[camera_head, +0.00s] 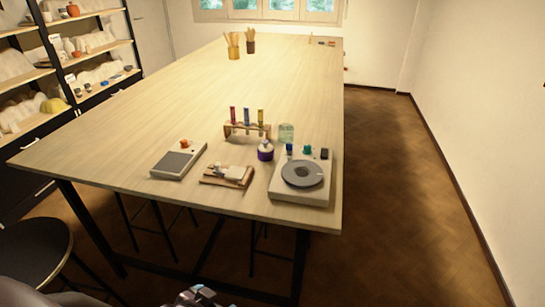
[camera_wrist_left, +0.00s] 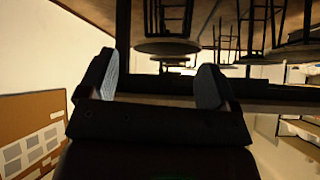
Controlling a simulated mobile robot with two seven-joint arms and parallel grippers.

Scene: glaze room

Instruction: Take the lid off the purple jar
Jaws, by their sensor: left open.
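The purple jar (camera_head: 265,152) stands upright on the table, just left of the turntable device. It is small and round with a paler top; I cannot make out the lid's shape clearly. My left gripper (camera_wrist_left: 160,84) is open and empty in the left wrist view, its two pale finger pads wide apart. That view shows stools and the table's underside, not the jar. In the head view a piece of my own arm (camera_head: 200,297) shows at the bottom edge, well short of the table and far from the jar. My right gripper is not in view.
Close around the jar are a test-tube rack (camera_head: 246,131), a greenish glass jar (camera_head: 286,132), a turntable device (camera_head: 302,193), a wooden board (camera_head: 212,180) and a scale (camera_head: 168,164). Stools (camera_head: 34,250) stand by the near table edge. The table's (camera_head: 190,95) middle is clear.

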